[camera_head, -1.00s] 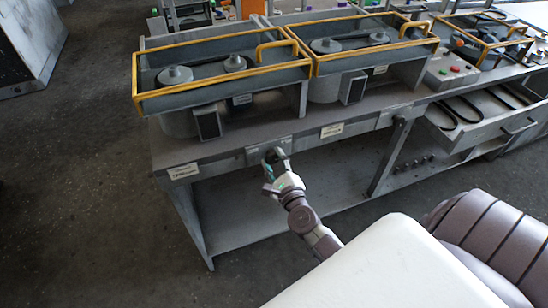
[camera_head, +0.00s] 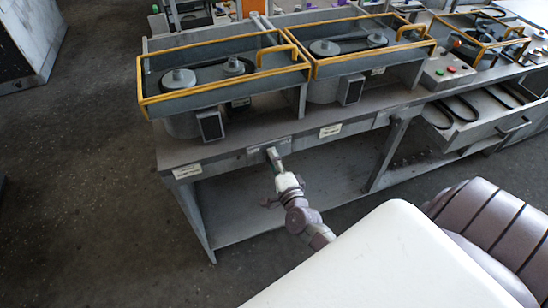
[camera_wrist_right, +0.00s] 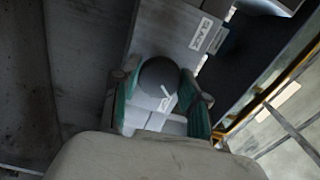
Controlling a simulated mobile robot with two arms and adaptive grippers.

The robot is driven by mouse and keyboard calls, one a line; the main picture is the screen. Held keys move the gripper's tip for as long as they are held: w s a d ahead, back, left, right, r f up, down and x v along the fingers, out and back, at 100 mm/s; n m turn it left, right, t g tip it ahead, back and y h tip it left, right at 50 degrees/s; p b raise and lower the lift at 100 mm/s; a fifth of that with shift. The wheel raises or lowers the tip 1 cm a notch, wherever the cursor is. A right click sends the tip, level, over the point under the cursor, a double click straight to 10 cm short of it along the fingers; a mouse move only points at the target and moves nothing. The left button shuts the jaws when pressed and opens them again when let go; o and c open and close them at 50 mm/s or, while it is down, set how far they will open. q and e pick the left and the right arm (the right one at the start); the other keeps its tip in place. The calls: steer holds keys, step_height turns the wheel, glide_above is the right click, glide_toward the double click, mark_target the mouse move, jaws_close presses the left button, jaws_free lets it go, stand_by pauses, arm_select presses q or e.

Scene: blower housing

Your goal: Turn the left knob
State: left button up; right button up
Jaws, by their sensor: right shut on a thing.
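The knob (camera_wrist_right: 158,78) is a dark round part with a small white mark, seen in the right wrist view. My right gripper (camera_wrist_right: 160,100) has its green-padded fingers on both sides of it and is shut on it. In the head view my right gripper (camera_head: 275,158) is at the front edge of the workbench (camera_head: 215,153), below the left yellow-framed unit. The knob is hidden or too small to tell there. My left gripper is not in view.
A control box (camera_head: 445,70) with coloured buttons and an open drawer (camera_head: 475,125) are at the right. The floor in front at left is clear.

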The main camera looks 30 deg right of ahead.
steer(key=shift+n+p, duration=0.35)
steer(key=shift+n, duration=0.75)
steer(key=shift+f, duration=0.1)
steer(key=o, duration=1.1)
steer(key=shift+o, duration=0.2)
steer(key=v, duration=1.2)
steer(key=shift+a, duration=0.1)
